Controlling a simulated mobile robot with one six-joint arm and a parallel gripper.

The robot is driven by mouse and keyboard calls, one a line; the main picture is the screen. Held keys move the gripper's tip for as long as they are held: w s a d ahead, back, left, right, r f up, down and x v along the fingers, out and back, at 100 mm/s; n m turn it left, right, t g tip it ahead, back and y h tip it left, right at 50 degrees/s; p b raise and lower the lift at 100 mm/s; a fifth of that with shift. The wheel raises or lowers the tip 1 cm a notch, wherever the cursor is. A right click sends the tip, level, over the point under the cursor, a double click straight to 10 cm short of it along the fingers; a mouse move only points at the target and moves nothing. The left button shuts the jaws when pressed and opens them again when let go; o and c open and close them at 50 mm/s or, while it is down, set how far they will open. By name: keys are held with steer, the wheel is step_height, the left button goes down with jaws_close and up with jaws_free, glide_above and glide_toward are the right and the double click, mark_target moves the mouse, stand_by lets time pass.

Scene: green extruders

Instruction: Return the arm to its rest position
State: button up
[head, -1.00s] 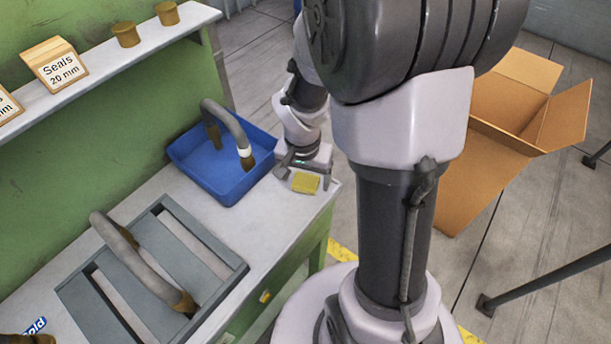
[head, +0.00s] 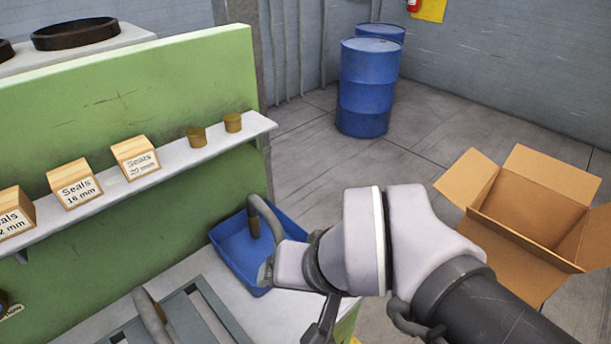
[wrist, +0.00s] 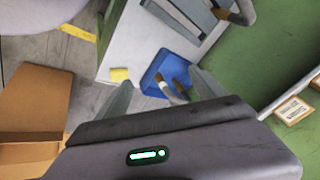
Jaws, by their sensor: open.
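My arm (head: 430,250) reaches in from the lower right in the head view, folded with its wrist raised in front of the workbench. In the wrist view my gripper (wrist: 160,78) has its two fingers spread with nothing held between them, high above the bench and floor. Below it lie the blue tray (wrist: 156,72) with a curved grey pipe (wrist: 176,88) in it and a small yellow block (wrist: 120,74) on the bench corner. In the head view my arm hides the yellow block and part of the blue tray (head: 228,240).
A green panel with a shelf (head: 165,180) of seal boxes stands at the left. A grey rack (head: 205,315) is on the bench. An open cardboard box (head: 520,265) stands on the floor at the right, blue drums (head: 365,90) at the back. The floor between is clear.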

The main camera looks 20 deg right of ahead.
steer(key=shift+s+a+r+n, duration=0.25)
steer(key=shift+s+a+n, duration=0.05)
steer(key=shift+a, duration=0.2)
step_height(320, 180, down, 7)
steer(key=b, duration=0.6)
steer(key=shift+r+b, duration=0.15)
steer(key=shift+b, duration=0.2)
